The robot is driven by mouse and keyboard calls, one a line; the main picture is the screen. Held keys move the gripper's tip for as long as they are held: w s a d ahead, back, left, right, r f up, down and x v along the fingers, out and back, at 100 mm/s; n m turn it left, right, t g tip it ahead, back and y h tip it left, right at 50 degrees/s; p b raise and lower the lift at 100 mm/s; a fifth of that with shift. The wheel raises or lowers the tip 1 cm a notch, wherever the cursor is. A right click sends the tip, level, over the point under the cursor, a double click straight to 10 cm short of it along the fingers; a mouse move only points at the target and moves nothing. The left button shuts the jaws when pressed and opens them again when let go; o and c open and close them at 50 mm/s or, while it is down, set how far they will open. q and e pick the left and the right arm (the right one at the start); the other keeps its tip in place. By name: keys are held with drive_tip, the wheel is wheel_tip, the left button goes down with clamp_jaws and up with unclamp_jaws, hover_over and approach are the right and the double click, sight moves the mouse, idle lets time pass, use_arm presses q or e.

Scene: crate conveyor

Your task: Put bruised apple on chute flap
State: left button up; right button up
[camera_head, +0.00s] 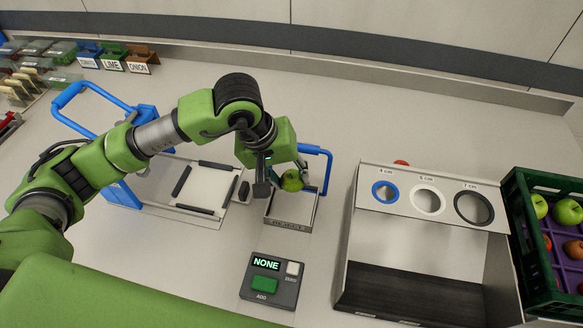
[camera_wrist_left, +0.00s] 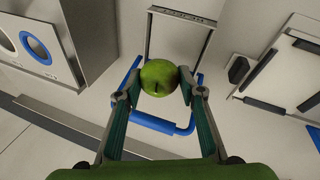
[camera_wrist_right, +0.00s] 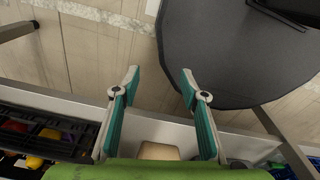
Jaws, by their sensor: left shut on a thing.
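A green apple (camera_head: 291,181) is held by my left gripper (camera_head: 279,178) over the small metal tray with a blue handle (camera_head: 268,216), likely the chute flap. In the left wrist view the apple (camera_wrist_left: 158,76) sits between both fingertips, which press on its sides. A small dark mark shows on the apple; I cannot tell whether it is a bruise or the stem. The flap's blue handle (camera_wrist_left: 165,124) shows behind the apple there. My right gripper (camera_wrist_right: 160,78) is open and empty, and is not in the head view.
A pad with a blue frame (camera_head: 190,190) lies left of the flap. A box with NONE on its display (camera_head: 272,281) stands in front. The sizing box with three round holes (camera_head: 428,185) is to the right, beside a green crate (camera_head: 529,255) of apples. Labelled bins (camera_head: 112,58) stand far left.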

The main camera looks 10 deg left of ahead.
use_arm(q)
wheel_tip(320, 180, down, 2)
drive_tip(key=shift+b, duration=0.3)
wheel_tip(320, 180, down, 3)
drive_tip(key=shift+w+f+b, duration=0.1)
drive_tip(key=shift+w+b, duration=0.05)
drive_tip(key=shift+b, duration=0.45)
drive_tip(key=shift+f+b, duration=0.95)
drive_tip(key=shift+b, duration=0.1)
drive_tip(key=shift+f+b, duration=0.45)
drive_tip(key=shift+b, duration=0.05)
use_arm(e)
drive_tip(key=f, duration=0.5)
drive_tip(key=shift+w, duration=0.4)
drive_tip(key=shift+w+a, duration=0.1)
use_arm(q)
drive_tip(key=o, duration=1.2)
use_arm(e)
drive_tip(key=shift+w, duration=0.1)
